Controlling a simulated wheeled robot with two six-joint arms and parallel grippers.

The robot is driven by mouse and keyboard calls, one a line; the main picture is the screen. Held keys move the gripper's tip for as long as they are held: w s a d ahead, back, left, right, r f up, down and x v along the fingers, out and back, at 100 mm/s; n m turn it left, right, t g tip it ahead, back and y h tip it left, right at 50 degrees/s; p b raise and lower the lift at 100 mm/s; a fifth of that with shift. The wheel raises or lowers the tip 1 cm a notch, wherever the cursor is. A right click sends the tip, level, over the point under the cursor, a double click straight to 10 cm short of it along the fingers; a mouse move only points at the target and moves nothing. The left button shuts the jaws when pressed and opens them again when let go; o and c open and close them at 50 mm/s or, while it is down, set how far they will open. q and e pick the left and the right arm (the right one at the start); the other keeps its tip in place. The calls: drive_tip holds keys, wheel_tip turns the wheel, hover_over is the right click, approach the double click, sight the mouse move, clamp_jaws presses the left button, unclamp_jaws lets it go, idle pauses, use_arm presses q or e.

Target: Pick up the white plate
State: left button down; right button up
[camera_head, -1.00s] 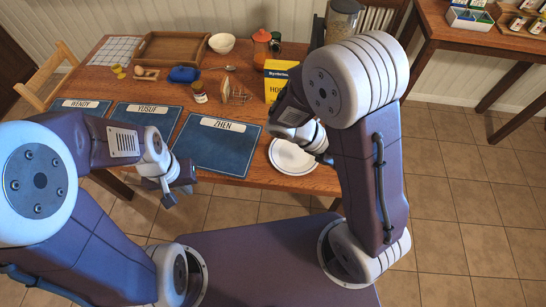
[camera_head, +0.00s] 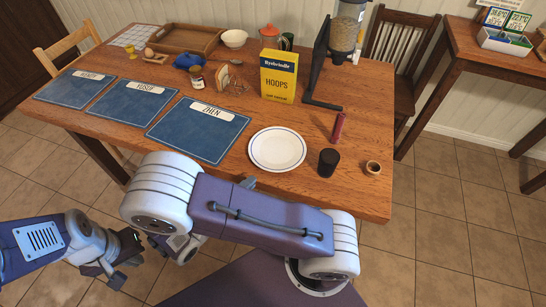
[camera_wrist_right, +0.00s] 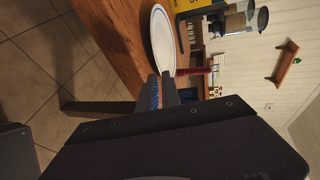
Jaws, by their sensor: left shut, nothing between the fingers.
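The white plate (camera_head: 277,149) with a thin dark ring lies flat near the front edge of the wooden table, right of the ZHEN placemat. It also shows edge-on in the right wrist view (camera_wrist_right: 162,40), beyond the fingertips and apart from them. My left gripper (camera_head: 124,272) is shut and empty, in front of the table at lower left. My right gripper shows in the right wrist view (camera_wrist_right: 161,90), its fingers close together; whether they meet is unclear. In the head view my right forearm mostly hides it, below the table's front edge.
A dark cup (camera_head: 328,162), a small wooden cup (camera_head: 373,168) and a red cylinder (camera_head: 338,127) stand right of the plate. A yellow cereal box (camera_head: 279,76) stands behind it. Blue placemats (camera_head: 198,130) cover the left front. Bare table lies around the plate.

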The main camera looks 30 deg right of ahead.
sight(265, 169)
drive_tip(key=b+x, duration=0.2)
drive_tip(key=x, duration=0.6)
drive_tip(key=shift+w+a+f, duration=0.1)
drive_tip(key=shift+a+f, duration=0.05)
drive_tip(key=shift+f, duration=0.05)
drive_tip(key=shift+w+d+f, duration=0.1)
drive_tip(key=shift+w+d, duration=0.15)
drive_tip(key=shift+d, duration=0.15)
drive_tip(key=shift+a, duration=0.1)
clamp_jaws()
idle(0.8)
